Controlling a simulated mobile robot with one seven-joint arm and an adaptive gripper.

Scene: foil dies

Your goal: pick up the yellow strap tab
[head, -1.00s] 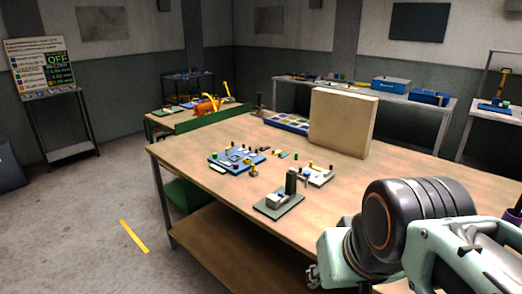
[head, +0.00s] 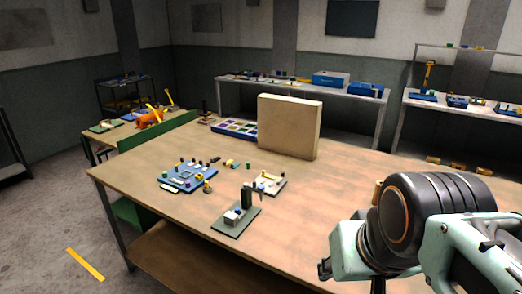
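I cannot single out the yellow strap tab for sure. Small yellow pieces show on the table: one (head: 208,187) at the right corner of a blue board (head: 178,184), and a yellow bar (head: 270,179) on a pale plate (head: 269,188). A flat yellow strip (head: 85,264) lies on the floor left of the table. My arm fills the lower right, over the near right of the table. A dark piece at its left end may be part of my gripper (head: 325,268); its fingers cannot be made out. It is well apart from the small pieces.
The wooden table (head: 310,215) is clear at its middle right. A green base with a post (head: 235,219) stands near the front edge. A tall tan box (head: 288,127) and a blue sectioned tray (head: 233,128) stand behind. Shelves with blue bins (head: 331,79) line the back wall.

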